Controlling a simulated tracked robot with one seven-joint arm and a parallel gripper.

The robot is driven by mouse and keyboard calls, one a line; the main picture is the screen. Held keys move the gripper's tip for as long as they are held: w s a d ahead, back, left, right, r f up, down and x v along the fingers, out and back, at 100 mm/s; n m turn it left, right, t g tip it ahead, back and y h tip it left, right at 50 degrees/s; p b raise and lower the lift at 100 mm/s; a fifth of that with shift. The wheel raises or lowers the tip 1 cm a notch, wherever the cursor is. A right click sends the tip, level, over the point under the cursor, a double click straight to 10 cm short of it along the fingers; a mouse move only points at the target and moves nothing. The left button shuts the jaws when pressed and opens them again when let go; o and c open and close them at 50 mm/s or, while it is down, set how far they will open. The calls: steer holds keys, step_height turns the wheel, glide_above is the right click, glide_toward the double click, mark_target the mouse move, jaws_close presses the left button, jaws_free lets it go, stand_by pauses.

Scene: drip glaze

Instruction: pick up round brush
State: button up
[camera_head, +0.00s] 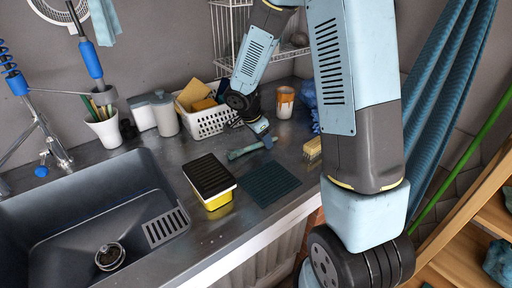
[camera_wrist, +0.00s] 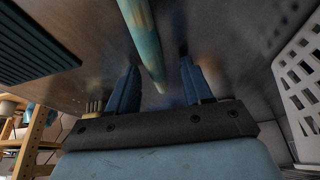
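A brush with a worn teal handle (camera_head: 244,152), which I take for the round brush, lies on the grey counter. My gripper (camera_head: 266,138) is low over the handle's right end, at the end of the arm reaching down. In the wrist view the teal handle (camera_wrist: 141,36) runs into the gap between the two dark blue fingers of my gripper (camera_wrist: 159,66). The fingers are apart, with space showing on both sides of the handle. I cannot tell how far above the handle the fingertips are. The bristle end is not clear in either view.
A white basket (camera_head: 208,121) with sponges stands behind the brush; its wall shows in the wrist view (camera_wrist: 302,85). A pale-bristled brush (camera_head: 313,148) and an orange-stained cup (camera_head: 285,101) are to the right. A dark ribbed mat (camera_head: 268,184) and black-topped yellow block (camera_head: 211,180) lie in front.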

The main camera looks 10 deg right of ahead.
jaws_close()
stand_by(0.6)
